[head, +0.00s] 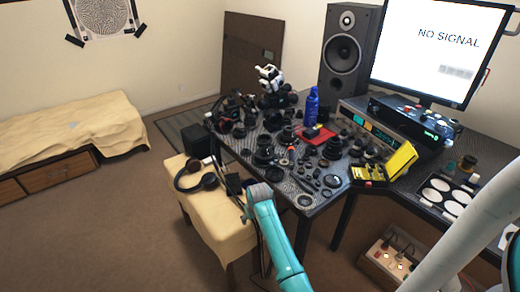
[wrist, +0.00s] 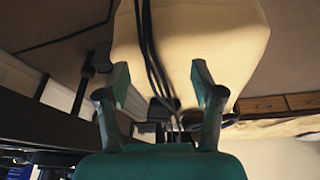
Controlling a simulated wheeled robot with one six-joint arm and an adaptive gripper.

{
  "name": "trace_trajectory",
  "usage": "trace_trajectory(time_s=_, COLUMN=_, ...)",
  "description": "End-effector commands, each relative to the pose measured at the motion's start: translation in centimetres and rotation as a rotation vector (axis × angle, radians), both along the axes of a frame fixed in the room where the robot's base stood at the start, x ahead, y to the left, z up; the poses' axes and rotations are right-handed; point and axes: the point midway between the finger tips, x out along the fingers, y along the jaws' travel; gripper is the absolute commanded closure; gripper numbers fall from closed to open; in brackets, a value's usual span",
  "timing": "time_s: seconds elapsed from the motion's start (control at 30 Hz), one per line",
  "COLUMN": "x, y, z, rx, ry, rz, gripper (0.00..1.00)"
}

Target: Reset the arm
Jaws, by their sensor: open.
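My gripper (wrist: 160,82) is open in the wrist view, its two dark green fingers spread apart. Nothing is clamped between them. Dark cables pass through the gap in the picture, and I cannot tell how far beyond the fingers they lie. A stool with a cream cloth (wrist: 205,35) fills the view behind the fingers. In the head view my teal arm (head: 276,245) reaches up from the bottom to the right side of that cloth-covered stool (head: 217,227). The fingers are too small to make out clearly there.
Black headphones (head: 197,176) lie on the stool. The workbench (head: 330,207) beside it is crowded with lens parts, a blue can (head: 311,106) and a yellow-lidded case (head: 399,162). A monitor (head: 440,50) and a speaker (head: 348,50) stand behind. Carpet (head: 90,235) at left is clear.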

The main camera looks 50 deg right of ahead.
Motion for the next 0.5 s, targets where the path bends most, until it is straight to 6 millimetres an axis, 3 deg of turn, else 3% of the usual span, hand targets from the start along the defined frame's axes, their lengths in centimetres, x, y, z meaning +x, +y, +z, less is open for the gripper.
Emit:
trace_trajectory(time_s=0.33, x=-0.1, y=0.3, z=-0.3, rx=-0.003, ry=-0.005, rz=0.003, gripper=0.33)
trace_trajectory(time_s=0.5, x=-1.4, y=2.8, z=-2.2, rx=-0.018, ry=-0.033, rz=0.023, gripper=0.33)
